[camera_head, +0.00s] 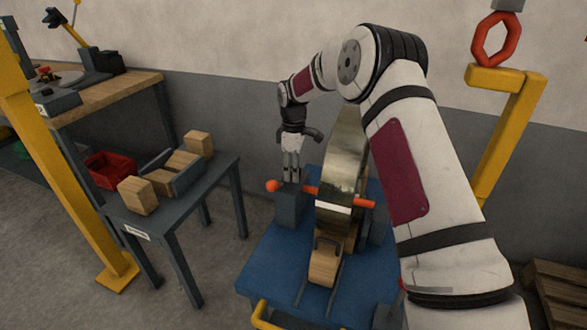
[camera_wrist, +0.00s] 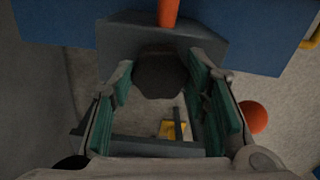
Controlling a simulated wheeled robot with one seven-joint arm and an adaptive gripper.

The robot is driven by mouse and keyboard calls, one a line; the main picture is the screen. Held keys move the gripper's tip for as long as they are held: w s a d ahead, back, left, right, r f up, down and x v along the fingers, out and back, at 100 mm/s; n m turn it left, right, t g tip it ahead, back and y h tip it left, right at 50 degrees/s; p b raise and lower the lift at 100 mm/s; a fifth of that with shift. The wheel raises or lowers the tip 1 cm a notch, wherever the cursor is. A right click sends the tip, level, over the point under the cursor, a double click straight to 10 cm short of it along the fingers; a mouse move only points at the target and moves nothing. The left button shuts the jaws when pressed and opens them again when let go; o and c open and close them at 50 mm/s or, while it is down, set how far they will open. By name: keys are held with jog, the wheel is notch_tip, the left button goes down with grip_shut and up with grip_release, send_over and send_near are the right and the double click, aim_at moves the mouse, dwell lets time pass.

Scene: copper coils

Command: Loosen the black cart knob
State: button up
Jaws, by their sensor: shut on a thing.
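The black cart knob (camera_wrist: 160,75) is a dark, faceted knob against the grey block (camera_wrist: 110,45) in the wrist view. My gripper (camera_wrist: 162,85) has its two green-padded fingers on either side of it, closed on it. In the head view my gripper (camera_head: 291,178) points down at the grey block (camera_head: 288,207) on the left side of the blue cart (camera_head: 265,265). I cannot make out the knob there.
An orange rod (camera_head: 364,203) crosses the large metal coil (camera_head: 340,165) on the cart. An orange ball (camera_head: 272,186) is close to my fingers. A grey table (camera_head: 205,185) with wooden blocks stands left. A yellow post (camera_head: 40,150) stands farther left.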

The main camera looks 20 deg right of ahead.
jog(key=shift+n, duration=1.7)
jog(key=o, duration=1.2)
jog(key=shift+c, duration=0.2)
jog(key=shift+r, duration=0.1)
notch_tip(320, 180, up, 12)
